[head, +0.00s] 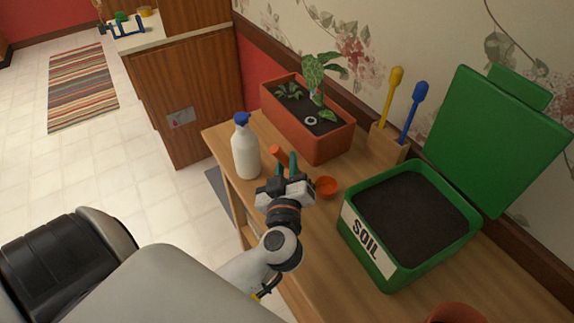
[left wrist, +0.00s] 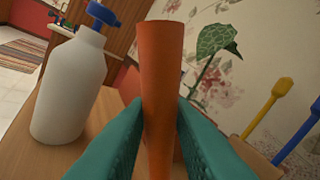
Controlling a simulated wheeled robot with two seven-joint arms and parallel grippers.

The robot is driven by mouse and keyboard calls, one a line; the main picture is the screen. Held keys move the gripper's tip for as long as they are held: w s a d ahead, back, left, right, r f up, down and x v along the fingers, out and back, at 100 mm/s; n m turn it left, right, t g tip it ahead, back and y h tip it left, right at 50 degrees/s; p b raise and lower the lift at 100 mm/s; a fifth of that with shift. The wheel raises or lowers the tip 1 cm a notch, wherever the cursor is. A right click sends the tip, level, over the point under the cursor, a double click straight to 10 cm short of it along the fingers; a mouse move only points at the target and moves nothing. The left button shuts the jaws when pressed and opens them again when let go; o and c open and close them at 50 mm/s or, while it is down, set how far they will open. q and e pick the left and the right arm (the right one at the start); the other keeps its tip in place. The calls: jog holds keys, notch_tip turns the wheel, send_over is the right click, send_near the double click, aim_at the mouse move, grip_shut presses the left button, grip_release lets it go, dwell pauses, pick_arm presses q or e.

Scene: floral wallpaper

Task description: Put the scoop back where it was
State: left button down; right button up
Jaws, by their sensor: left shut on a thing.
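The orange scoop (head: 276,153) is in my left gripper (head: 286,172), which is shut on its handle over the wooden table. In the left wrist view the orange handle (left wrist: 162,80) stands between the two teal fingers (left wrist: 160,140). An orange round bowl (head: 326,187) shows just right of the gripper and looks like the scoop's other end; the join is hidden by the gripper. The green soil box (head: 357,247) stands open to the right, with dark soil (head: 410,213) inside. My right gripper is not in view.
A white spray bottle (head: 246,152) with a blue top stands close left of the gripper. Behind are a terracotta planter (head: 325,145) with plants and a wooden holder (head: 386,146) with yellow and blue tools. A terracotta pot (head: 457,313) is at the bottom right.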

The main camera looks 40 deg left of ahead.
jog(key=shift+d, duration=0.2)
pick_arm(q)
jog(key=c, duration=1.3)
grip_release()
jog(key=shift+f, duration=0.15)
jog(key=shift+o, duration=0.2)
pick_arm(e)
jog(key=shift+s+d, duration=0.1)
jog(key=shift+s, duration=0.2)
pick_arm(q)
jog(key=b+v, duration=0.1)
jog(key=v, duration=1.1)
jog(key=shift+b, duration=0.3)
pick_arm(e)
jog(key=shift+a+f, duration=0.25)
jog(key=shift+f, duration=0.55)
